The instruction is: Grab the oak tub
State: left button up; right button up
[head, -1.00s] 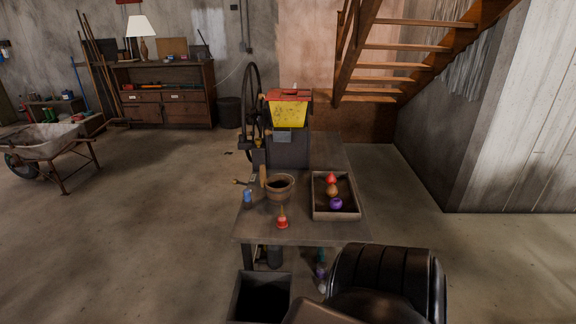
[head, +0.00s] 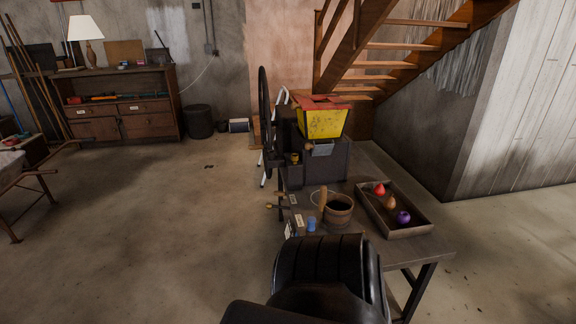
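The oak tub (head: 338,212) is a small round wooden bucket with a dark inside. It stands upright on the dark work table (head: 425,255), left of a wooden tray (head: 419,229). A wooden stick-like piece rises at its left side. A black padded part of my own body covers the near left part of the table. Neither of my grippers shows in the head view.
The tray holds a red, a brown and a purple rounded piece. A small blue item (head: 311,225) stands left of the tub. A machine with a yellow hopper (head: 323,122) and a dark wheel stands behind it. Open floor lies to the left.

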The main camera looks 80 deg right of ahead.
aim_at(337, 209)
jog(key=i, duration=1.25)
jog(key=z, duration=1.85)
jog(key=i, duration=1.85)
jog(key=z, duration=3.2)
